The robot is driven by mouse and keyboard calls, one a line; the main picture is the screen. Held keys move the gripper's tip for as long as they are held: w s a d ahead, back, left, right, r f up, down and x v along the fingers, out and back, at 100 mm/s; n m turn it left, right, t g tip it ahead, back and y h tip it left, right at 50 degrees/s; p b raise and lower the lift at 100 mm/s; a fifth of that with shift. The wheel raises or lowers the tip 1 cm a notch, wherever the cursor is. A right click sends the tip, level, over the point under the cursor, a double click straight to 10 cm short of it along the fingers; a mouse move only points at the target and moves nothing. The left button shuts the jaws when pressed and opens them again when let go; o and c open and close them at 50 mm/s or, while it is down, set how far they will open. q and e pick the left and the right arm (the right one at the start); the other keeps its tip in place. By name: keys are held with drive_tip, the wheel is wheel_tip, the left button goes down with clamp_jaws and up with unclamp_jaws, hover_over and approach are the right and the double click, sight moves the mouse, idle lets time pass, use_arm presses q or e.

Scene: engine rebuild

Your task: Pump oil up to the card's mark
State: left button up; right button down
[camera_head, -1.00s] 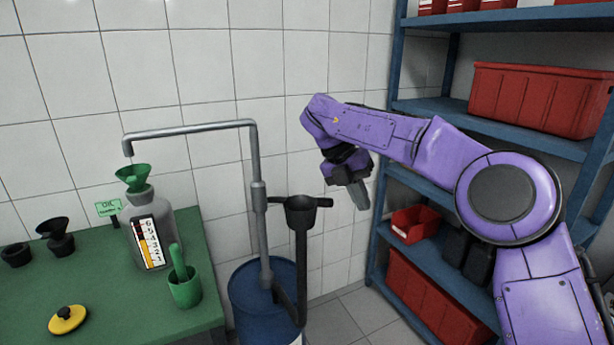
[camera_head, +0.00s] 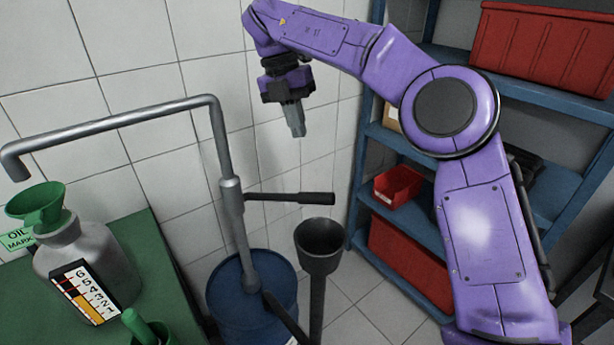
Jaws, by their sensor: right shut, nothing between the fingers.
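The pump's grey pipe (camera_head: 221,150) rises from a blue drum (camera_head: 228,305), and its spout (camera_head: 110,128) reaches left over a green funnel (camera_head: 38,204). The funnel sits in the neck of a grey jug (camera_head: 90,260) on the green bench. A numbered gauge card (camera_head: 88,292) is on the jug's front; its exact level is too small to read. A green "OIL MARK" sign (camera_head: 18,240) is partly behind the funnel. The pump handle (camera_head: 290,197) sticks out right, roughly level. My right gripper (camera_head: 297,128) is shut and empty, pointing down above the handle's end, apart from it. My left gripper is out of view.
A dark funnel-shaped cup on a post (camera_head: 320,245) stands just below and right of the handle. A blue shelf (camera_head: 400,140) with red bins (camera_head: 397,185) is at the right. A green pestle-like thing in a pot (camera_head: 140,325) is at the bench's front.

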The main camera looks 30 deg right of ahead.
drive_tip(key=b+x, duration=0.2)
drive_tip(key=x, duration=1)
drive_tip(key=shift+s+d+f, duration=0.1)
drive_tip(key=shift+f, duration=0.2)
drive_tip(key=shift+s+d+f, duration=0.1)
drive_tip(key=shift+s+f, duration=0.05)
drive_tip(key=shift+f, duration=0.55)
